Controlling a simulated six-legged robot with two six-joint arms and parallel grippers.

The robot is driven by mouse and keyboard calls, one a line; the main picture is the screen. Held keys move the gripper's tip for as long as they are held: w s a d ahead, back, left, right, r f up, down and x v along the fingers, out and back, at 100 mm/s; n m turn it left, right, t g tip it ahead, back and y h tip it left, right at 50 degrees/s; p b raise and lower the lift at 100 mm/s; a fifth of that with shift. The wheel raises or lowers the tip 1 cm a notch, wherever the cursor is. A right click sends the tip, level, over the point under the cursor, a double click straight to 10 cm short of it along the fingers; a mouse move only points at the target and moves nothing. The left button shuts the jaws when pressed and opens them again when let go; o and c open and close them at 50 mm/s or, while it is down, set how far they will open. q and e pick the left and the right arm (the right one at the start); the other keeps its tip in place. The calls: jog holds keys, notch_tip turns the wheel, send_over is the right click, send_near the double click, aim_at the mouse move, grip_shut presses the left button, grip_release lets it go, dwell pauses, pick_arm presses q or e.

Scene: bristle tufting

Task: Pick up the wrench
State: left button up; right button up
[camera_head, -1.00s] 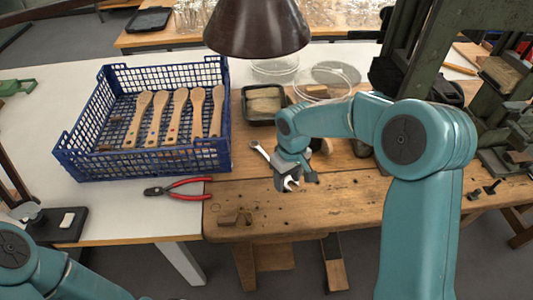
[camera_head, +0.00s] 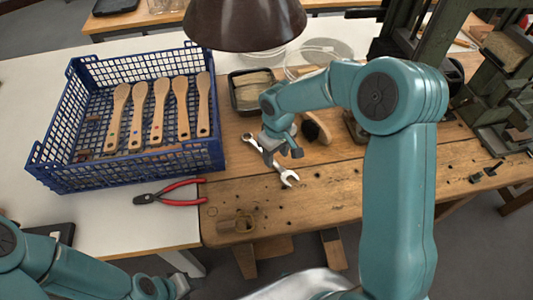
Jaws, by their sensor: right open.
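The silver wrench (camera_head: 289,178) lies on the wooden workbench, slanting from a ring end at the upper left to an open-jawed end at the lower right. Its middle is hidden by my right gripper (camera_head: 281,154). That gripper is open and points down over the wrench's shaft. I cannot tell whether its fingers touch the wrench or straddle it.
A blue crate (camera_head: 125,177) with several wooden brush handles stands on the white table, with red-handled pliers (camera_head: 170,193) in front. A dark tray (camera_head: 236,99) and a brush (camera_head: 317,128) are near the wrench. A brown lamp shade (camera_head: 245,22) hangs above. The bench's front is mostly clear.

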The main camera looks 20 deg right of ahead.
aim_at(276, 163)
notch_tip(276, 163, down, 3)
jog(key=shift+d+r, duration=0.1)
jog(key=shift+d, duration=0.05)
jog(key=shift+s+f, duration=0.1)
jog(key=shift+f, duration=0.15)
grip_shut()
jog(key=shift+r, duration=0.1)
